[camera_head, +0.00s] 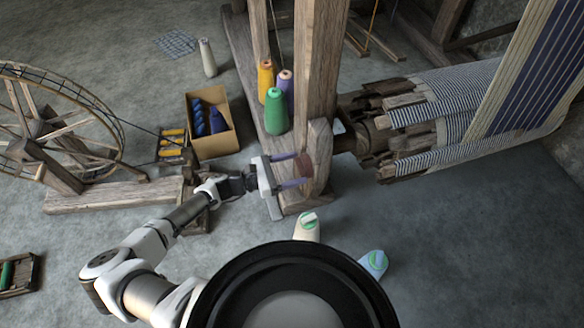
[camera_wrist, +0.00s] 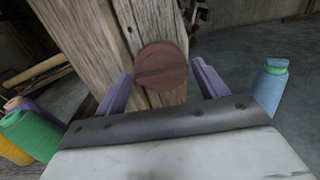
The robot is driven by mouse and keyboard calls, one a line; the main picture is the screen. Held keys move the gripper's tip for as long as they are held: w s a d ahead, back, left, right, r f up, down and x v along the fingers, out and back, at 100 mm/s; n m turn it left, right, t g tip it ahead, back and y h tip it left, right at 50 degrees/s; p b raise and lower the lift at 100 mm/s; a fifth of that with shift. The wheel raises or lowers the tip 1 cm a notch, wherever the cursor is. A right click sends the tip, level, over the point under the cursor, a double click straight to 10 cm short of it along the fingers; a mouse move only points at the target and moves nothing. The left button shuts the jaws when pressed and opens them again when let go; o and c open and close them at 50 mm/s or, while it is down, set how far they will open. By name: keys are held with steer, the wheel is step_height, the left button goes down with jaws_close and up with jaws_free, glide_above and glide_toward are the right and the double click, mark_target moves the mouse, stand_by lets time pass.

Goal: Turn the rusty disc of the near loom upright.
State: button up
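The rusty disc (camera_wrist: 161,66) is a round, reddish-brown plate on the wooden upright of the near loom (camera_wrist: 150,22). A raised bar crosses its face, lying nearly level with a slight tilt in the wrist view. In the head view the disc (camera_head: 304,165) shows edge-on at the foot of the loom's post (camera_head: 316,70). My gripper (camera_wrist: 160,82) has its two purple fingers spread wide, one on each side of the disc. In the head view my gripper (camera_head: 300,168) reaches the disc from the left. I cannot tell whether the fingers touch it.
Green, orange and purple yarn cones stand on the loom's base beam, the green cone (camera_head: 276,112) nearest. A cardboard box (camera_head: 216,143) of blue yarn is behind my arm. A cream cone (camera_head: 307,227) and a light-blue cone (camera_head: 375,263) stand on the floor. A spinning wheel (camera_head: 50,125) is at left.

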steer(key=c, duration=0.7)
steer(key=shift+n, duration=0.3)
steer(key=n, duration=0.3)
steer(key=shift+w+n, duration=0.1)
steer(key=shift+n, duration=0.2)
steer(key=n, duration=0.6)
steer(key=n+p, duration=0.1)
steer(key=n, duration=0.6)
steer(key=shift+w+a+f+n, duration=0.1)
steer(key=shift+w+f+n, duration=0.05)
steer(key=shift+n, duration=0.15)
